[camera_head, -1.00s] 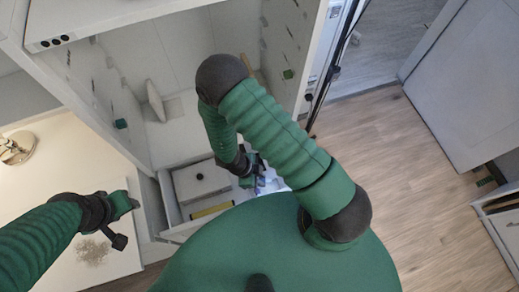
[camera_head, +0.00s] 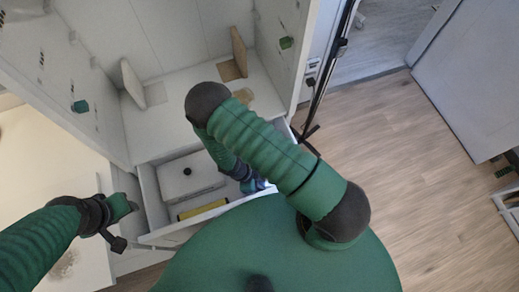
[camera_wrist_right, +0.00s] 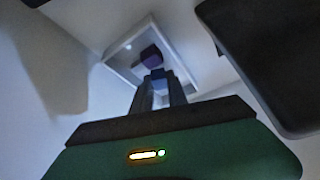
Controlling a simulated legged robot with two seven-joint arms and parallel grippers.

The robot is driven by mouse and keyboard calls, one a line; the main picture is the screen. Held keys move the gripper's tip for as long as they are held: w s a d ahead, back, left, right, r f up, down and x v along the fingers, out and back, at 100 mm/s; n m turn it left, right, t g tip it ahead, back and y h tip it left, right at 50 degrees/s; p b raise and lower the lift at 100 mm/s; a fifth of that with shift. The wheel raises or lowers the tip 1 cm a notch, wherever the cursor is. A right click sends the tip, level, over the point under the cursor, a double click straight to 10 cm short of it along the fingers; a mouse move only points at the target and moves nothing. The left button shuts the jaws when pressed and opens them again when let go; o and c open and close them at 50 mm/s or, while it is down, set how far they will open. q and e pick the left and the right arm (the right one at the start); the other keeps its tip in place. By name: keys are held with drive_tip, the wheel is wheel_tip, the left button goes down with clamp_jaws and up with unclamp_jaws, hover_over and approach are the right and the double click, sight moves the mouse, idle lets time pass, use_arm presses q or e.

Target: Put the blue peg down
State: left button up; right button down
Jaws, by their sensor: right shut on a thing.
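In the right wrist view my right gripper (camera_wrist_right: 158,92) is shut on the blue peg (camera_wrist_right: 158,76), whose end shows between the fingertips. Just beyond it is a dark purple block (camera_wrist_right: 150,56), in front of or in a shallow white-rimmed tray (camera_wrist_right: 125,50); I cannot tell whether peg and block touch. In the head view my right gripper (camera_head: 255,184) is low at the right end of the open drawer (camera_head: 150,200), partly hidden by my own arm and body. My left gripper (camera_head: 124,206) is left of the drawer; its jaw opening is unclear.
The drawer holds a white box (camera_head: 205,180) with a black knob and a yellow item (camera_head: 200,208). A white desk surface (camera_head: 30,150) lies left; wooden floor (camera_head: 420,150) is open at right.

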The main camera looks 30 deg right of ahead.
drive_tip(key=shift+f, duration=0.8)
drive_tip(key=shift+a+f, duration=0.15)
drive_tip(key=shift+a, duration=0.25)
drive_tip(key=shift+s+d+f+b, duration=0.1)
drive_tip(key=shift+f+b, duration=0.2)
drive_tip(key=shift+b, duration=0.1)
drive_tip(key=c, duration=1.4)
unclamp_jaws()
drive_tip(key=shift+s, duration=0.1)
drive_tip(key=shift+o, duration=0.5)
drive_tip(key=shift+r, duration=0.1)
drive_tip(key=p+v, duration=0.1)
drive_tip(key=v, duration=0.1)
drive_tip(key=p+v, duration=0.1)
drive_tip(key=v, duration=0.4)
drive_tip(key=shift+w+d+r+p, duration=0.1)
drive_tip(key=shift+w+d+p, duration=0.15)
drive_tip(key=shift+d+p, duration=0.2)
use_arm(q)
drive_tip(key=r, duration=0.1)
drive_tip(key=r+p, duration=0.1)
drive_tip(key=shift+a+r, duration=0.2)
drive_tip(key=shift+r, duration=0.15)
use_arm(e)
drive_tip(key=v, duration=0.6)
drive_tip(key=shift+s+a, duration=0.15)
drive_tip(key=shift+a, duration=0.1)
